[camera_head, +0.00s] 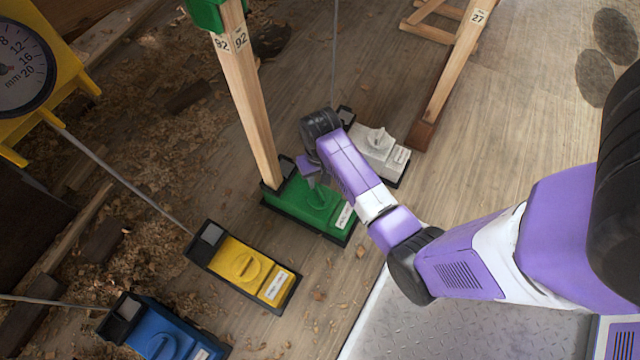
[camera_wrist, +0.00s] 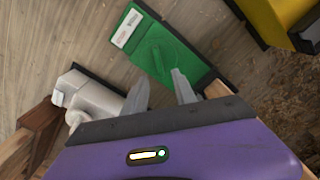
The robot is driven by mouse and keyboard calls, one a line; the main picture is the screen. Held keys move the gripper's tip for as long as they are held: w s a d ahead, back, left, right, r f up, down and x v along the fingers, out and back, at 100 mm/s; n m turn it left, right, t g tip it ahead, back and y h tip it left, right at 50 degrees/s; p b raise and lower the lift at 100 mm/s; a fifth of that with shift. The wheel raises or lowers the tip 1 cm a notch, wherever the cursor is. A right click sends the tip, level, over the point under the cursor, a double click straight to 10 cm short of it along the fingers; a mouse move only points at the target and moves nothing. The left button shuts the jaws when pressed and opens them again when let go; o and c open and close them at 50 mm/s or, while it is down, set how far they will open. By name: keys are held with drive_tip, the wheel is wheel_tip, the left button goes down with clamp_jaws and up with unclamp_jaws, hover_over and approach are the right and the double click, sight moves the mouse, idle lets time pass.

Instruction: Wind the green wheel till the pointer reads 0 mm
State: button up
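The green wheel (camera_head: 318,197) is a round knob with a raised bar on top of a green box (camera_head: 338,222) on the floor. It also shows in the wrist view as a flat green disc (camera_wrist: 158,55). My gripper (camera_wrist: 160,80) is open, its two grey fingers apart and pointing toward the wheel with nothing between them. In the head view my gripper (camera_head: 308,178) hangs close by the wheel; I cannot tell if it touches. A green housing (camera_head: 206,12) tops the wooden post above the green box. No green pointer or scale is visible.
A yellow dial (camera_head: 22,65) marked in mm hangs at upper left, cut off. A yellow box (camera_head: 245,268), a blue box (camera_head: 165,335) and a white box (camera_head: 378,150) also carry knobs. The wooden post (camera_head: 250,100) numbered 92 rises beside the green box.

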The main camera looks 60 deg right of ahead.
sight(320, 193)
drive_tip(key=shift+s+a+f, duration=0.1)
drive_tip(key=shift+s+f, duration=0.15)
drive_tip(key=shift+f, duration=0.05)
wheel_tip(320, 193, down, 7)
drive_tip(key=b, duration=0.4)
drive_tip(key=shift+f+b, duration=0.15)
drive_tip(key=shift+b, duration=0.15)
drive_tip(key=shift+c, duration=0.2)
clamp_jaws()
